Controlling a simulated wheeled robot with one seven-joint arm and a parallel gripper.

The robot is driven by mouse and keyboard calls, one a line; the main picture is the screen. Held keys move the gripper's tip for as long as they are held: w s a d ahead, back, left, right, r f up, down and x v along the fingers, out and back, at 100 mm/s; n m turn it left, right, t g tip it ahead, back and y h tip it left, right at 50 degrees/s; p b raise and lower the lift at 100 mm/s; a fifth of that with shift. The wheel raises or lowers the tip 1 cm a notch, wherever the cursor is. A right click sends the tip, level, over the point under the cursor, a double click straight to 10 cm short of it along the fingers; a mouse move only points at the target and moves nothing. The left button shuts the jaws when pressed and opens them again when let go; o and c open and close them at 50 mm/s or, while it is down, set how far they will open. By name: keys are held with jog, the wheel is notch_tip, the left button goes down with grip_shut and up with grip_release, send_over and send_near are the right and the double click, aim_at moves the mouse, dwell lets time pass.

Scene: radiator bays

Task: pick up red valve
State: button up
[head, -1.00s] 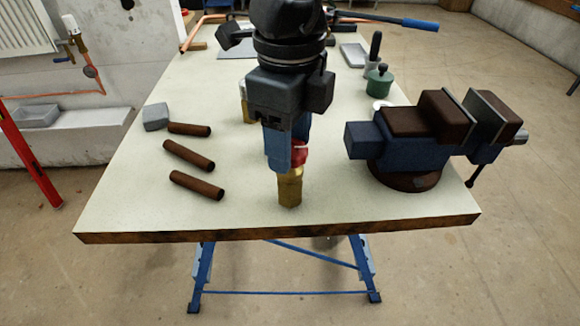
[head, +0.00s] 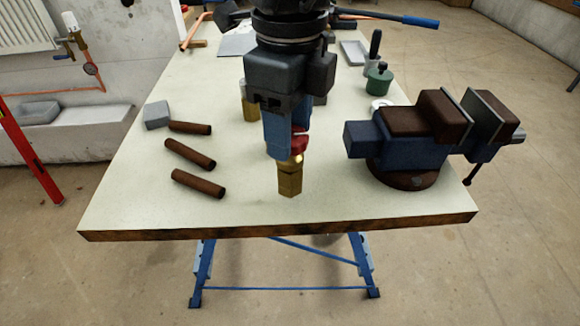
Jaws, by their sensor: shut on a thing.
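The red valve (head: 299,147) has a red top and a brass body (head: 290,180). It hangs upright below my gripper (head: 288,150) in the head view, near the front middle of the workbench (head: 240,205). My gripper points down, with its blue fingers shut on the valve's red top, which is partly hidden by them. The brass lower end appears a little above the bench top.
Several brown pipe pieces (head: 198,184) and a grey block (head: 157,115) lie left. A blue and brown vise (head: 410,150) stands close on the right. A green pot (head: 379,81) and another brass-coloured part (head: 250,107) are behind. Bench space in front is clear.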

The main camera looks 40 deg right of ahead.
jog(key=shift+r, duration=0.2)
jog(key=shift+r+p, duration=0.7)
jog(key=shift+r, duration=1.4)
